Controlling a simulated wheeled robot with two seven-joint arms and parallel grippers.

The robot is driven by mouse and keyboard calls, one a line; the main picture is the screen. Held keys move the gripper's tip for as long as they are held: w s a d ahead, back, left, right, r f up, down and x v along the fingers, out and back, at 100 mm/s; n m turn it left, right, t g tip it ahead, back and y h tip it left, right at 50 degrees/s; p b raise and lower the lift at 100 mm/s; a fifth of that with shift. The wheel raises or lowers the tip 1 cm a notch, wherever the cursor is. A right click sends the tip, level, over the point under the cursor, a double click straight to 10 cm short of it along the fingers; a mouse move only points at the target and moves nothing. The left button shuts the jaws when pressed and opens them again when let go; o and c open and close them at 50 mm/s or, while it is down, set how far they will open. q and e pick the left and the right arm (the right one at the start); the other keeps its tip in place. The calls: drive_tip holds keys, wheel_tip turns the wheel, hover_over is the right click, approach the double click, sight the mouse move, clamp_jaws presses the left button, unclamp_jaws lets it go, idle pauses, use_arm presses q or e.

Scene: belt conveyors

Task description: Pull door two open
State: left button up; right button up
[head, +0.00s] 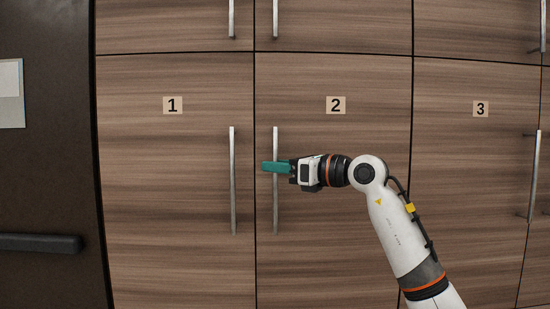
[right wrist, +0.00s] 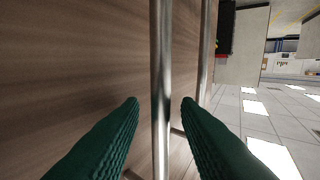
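Door two (head: 340,230) is a brown wood-grain panel marked with a "2" label (head: 336,105). It looks flush with the doors beside it. Its handle (head: 275,210) is a vertical metal bar near the door's left edge. My right gripper (head: 269,167), with green fingers, is at the handle's middle height. In the right wrist view the handle (right wrist: 161,60) runs between the two green fingers of this gripper (right wrist: 159,104), with a gap on each side. The gripper is open; I see no contact with the bar. My left gripper is not in view.
Door one (head: 165,220), with its own vertical handle (head: 232,180), is close on the left. Door three (head: 470,200) is on the right. More doors are above. A dark door (head: 50,180) with a bar stands at far left. The right wrist view shows open tiled floor (right wrist: 255,115).

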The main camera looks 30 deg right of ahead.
drive_tip(key=shift+w+a, duration=0.25)
drive_tip(key=shift+w, duration=0.15)
drive_tip(key=shift+c, duration=0.2)
clamp_jaws()
drive_tip(key=shift+s, duration=0.1)
